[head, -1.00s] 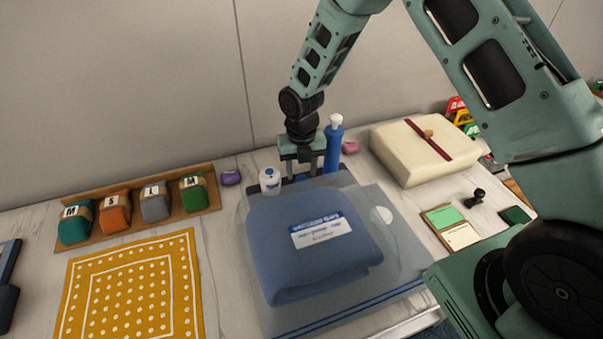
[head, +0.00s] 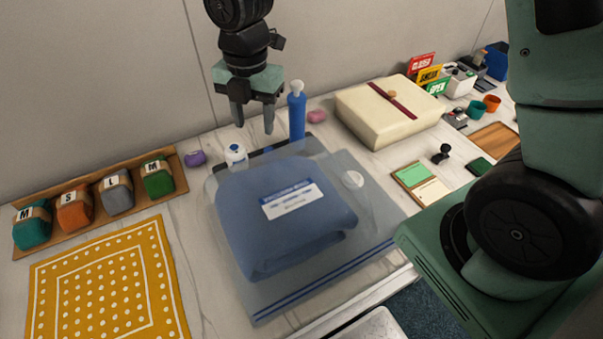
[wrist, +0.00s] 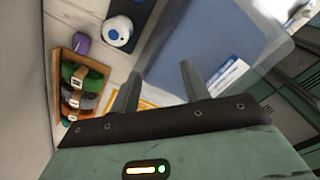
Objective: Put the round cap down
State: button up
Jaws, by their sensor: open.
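My gripper (head: 254,129) is open and empty, raised above the back edge of the clear bag (head: 222,198). Both spread fingers also show in the wrist view (wrist: 160,70), with nothing between them. A white round item with a blue centre (head: 236,156) stands on the dark tray (head: 268,149), below and just left of my gripper; the wrist view shows it from above (wrist: 118,32). A flat white disc (head: 352,180) lies at the right part of the clear bag, beside the folded blue cloth (head: 285,225). I cannot tell which of these is the round cap.
A blue bottle (head: 297,113) stands upright close right of my gripper. A cream package (head: 388,112) lies to the right. A wooden tray (head: 65,193) of labelled rolls and a yellow dotted cloth (head: 105,280) lie left. A purple item (head: 195,158) sits behind.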

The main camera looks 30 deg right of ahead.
jog(key=s+r+m, duration=0.2)
jog(key=s+m, duration=0.7)
jog(key=s, duration=0.2)
jog(key=s+a+r+m, duration=0.1)
jog(key=s+r+m, duration=0.1)
jog(key=s+m, duration=0.8)
jog(key=shift+s+r, duration=0.3)
jog(key=shift+s, duration=0.4)
